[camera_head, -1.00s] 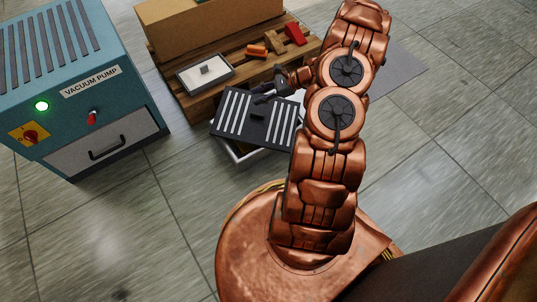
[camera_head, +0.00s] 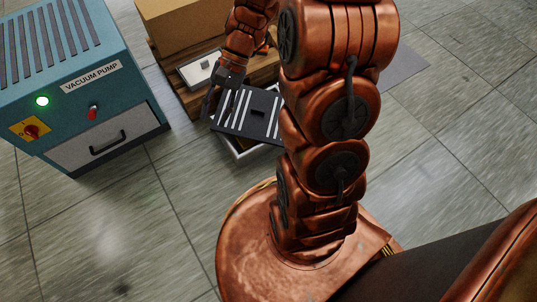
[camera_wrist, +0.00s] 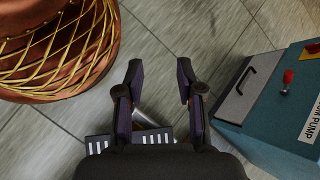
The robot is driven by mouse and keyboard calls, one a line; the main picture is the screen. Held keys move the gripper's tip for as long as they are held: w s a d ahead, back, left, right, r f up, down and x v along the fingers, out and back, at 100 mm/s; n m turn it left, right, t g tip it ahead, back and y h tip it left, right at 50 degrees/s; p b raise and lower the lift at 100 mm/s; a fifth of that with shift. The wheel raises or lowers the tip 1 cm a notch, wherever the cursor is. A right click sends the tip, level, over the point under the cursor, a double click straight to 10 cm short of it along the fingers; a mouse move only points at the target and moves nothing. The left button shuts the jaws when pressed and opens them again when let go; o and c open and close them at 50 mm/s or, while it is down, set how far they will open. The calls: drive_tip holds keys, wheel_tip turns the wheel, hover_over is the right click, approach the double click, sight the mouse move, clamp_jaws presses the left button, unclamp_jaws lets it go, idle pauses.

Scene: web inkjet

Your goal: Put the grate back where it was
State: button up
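The grate (camera_head: 250,126) is a dark plate with pale slots and a small dark knob. It lies slightly askew over a white open-topped box (camera_head: 238,152) on the floor, so part of the box's rim and inside shows below it. My arm hides the grate's right end. My gripper (camera_head: 214,102) is at the grate's upper left edge in the head view. In the wrist view my gripper (camera_wrist: 160,74) is open, with bare floor between its fingertips. Part of the grate (camera_wrist: 97,144) shows there behind the fingers.
The teal vacuum pump (camera_head: 70,80) with a lit green lamp and a grey drawer stands at left. Behind the grate, a wooden pallet (camera_head: 185,103) bears a cardboard box (camera_head: 190,25) and a white-topped tray (camera_head: 190,76). Floor in front is clear.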

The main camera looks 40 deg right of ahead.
drive_tip(key=s+r+n+h, duration=0.3)
drive_tip(key=s+n+h, duration=0.1)
drive_tip(key=s, duration=0.6)
drive_tip(key=s+r+n+h, duration=0.3)
drive_tip(key=s+n+h, duration=0.1)
drive_tip(key=s, duration=0.6)
drive_tip(key=shift+s+d+r+n+g, duration=0.15)
drive_tip(key=shift+s+d+n+g, duration=0.2)
drive_tip(key=shift+n, duration=0.35)
drive_tip(key=shift+w, duration=0.1)
